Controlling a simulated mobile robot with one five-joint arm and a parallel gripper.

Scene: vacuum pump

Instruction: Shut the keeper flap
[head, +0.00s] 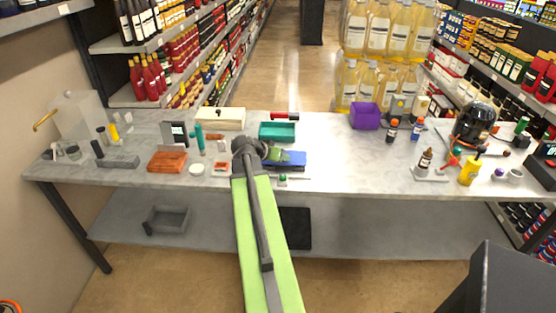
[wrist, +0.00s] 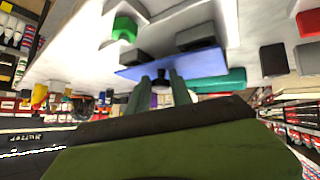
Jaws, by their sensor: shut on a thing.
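A blue panel (head: 295,159) lies on the table at the middle, and I take it to be the keeper flap. It shows in the wrist view as a flat blue plate (wrist: 190,63) tilted across the picture, with dark blocks beside it. My gripper (head: 275,155) is at the panel's left part. In the wrist view the two dark green fingers of my gripper (wrist: 162,82) close around a small dark knob (wrist: 161,74) at the panel's edge. The panel's hinge and how far it is open cannot be told; my arm hides its left side.
A teal tray (head: 277,131) stands just behind the panel. A purple bin (head: 364,116) is at the back right. The table between the panel and the dropper bottle (head: 425,159) is mostly clear.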

